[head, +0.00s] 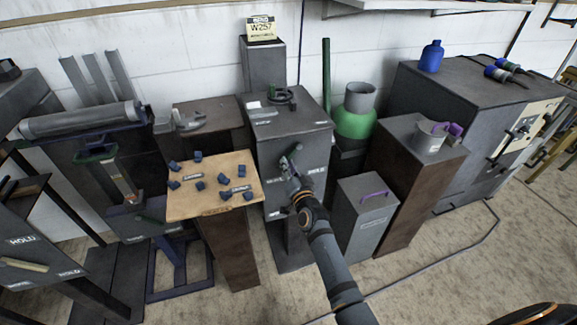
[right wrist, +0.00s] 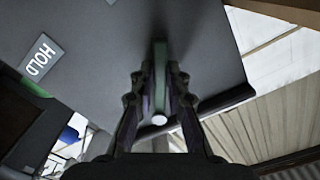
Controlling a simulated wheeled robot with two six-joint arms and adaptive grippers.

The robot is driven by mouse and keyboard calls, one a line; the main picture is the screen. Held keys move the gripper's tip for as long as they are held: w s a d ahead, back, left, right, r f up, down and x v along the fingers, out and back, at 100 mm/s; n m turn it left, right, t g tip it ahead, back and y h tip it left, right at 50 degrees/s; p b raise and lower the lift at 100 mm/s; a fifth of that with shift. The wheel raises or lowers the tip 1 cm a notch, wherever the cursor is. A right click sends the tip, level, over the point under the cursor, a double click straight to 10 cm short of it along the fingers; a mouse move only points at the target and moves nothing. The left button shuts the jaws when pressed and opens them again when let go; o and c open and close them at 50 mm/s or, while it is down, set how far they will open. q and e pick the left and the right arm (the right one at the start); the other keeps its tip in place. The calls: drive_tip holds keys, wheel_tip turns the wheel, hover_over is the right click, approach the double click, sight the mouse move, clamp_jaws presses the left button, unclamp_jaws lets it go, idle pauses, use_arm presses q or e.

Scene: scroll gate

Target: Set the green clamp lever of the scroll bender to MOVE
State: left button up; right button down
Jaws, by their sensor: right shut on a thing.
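The scroll bender appears to be the grey cabinet (head: 290,130) at the middle, with a dark curved former (head: 281,96) on top. My right gripper (head: 289,163) is at its front face, left of a HOLD label (head: 317,170). In the right wrist view, my right gripper (right wrist: 157,85) is shut on the green clamp lever (right wrist: 160,58), a slim bar with a pale round end. The HOLD label (right wrist: 40,57) shows there at upper left, apart from the lever. A small label (head: 274,214) lower on the front is too small to read. My left gripper is not in view.
A wooden-topped stand (head: 213,205) with several blue blocks is close on the left. A grey box with a purple handle (head: 364,215) stands on the right, before a brown pedestal (head: 400,190) with a metal pot. A green bottle (head: 355,122) stands behind.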

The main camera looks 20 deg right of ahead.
drive_tip(key=c, duration=1.3)
unclamp_jaws()
drive_tip(key=s, duration=1.2)
drive_tip(key=shift+d, duration=0.2)
